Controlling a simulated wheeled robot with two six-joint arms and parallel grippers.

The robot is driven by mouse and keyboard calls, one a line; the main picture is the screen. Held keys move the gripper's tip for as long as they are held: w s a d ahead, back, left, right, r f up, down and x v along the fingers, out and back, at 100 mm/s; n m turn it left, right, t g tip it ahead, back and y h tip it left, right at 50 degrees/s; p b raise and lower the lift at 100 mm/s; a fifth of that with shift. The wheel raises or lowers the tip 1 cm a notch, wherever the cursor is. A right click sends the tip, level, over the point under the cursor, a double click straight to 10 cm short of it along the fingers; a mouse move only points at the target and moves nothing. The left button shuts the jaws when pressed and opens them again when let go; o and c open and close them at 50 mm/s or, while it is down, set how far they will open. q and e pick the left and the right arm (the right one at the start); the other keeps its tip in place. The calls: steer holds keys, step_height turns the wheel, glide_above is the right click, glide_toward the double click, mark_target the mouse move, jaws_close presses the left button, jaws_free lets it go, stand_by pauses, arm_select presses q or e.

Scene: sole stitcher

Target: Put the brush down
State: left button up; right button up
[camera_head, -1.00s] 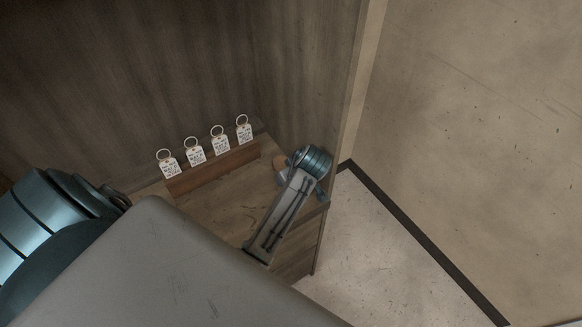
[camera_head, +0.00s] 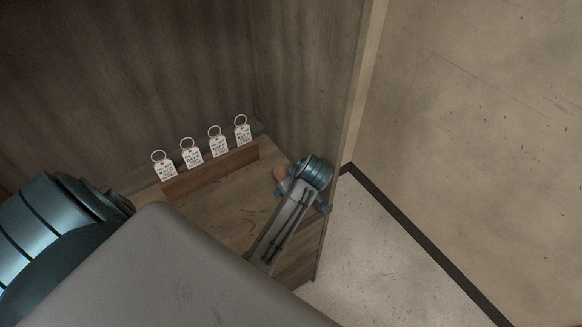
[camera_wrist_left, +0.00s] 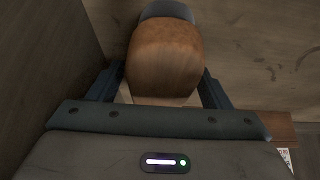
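The brush shows in the left wrist view as a rounded orange-brown wooden body (camera_wrist_left: 165,60) with a dark grey end at the top. My left gripper (camera_wrist_left: 164,78) has one dark finger on each side of it, and both seem to meet its sides. In the head view a small brown part of the brush (camera_head: 280,172) shows beside my left gripper (camera_head: 288,184), over the wooden bench top (camera_head: 215,215) near its right wall. My arm hides most of the brush there, and I cannot tell whether it touches the bench. My right gripper is not in view.
A wooden rack (camera_head: 210,172) with several white key tags stands along the back of the bench. A tall wooden side panel (camera_head: 310,90) rises just right of my gripper. The bench top between the rack and my arm looks clear.

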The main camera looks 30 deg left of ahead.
arm_select(q)
steer(key=shift+r, duration=0.2)
steer(key=p+v, duration=1)
steer(key=p, duration=0.1)
steer(key=shift+r, duration=0.35)
steer(key=shift+s+d+r+p, duration=0.15)
steer(key=shift+d+r+p, duration=0.3)
steer(key=shift+r+p, duration=0.15)
steer(key=shift+d+f, duration=0.1)
steer(key=shift+f, duration=0.05)
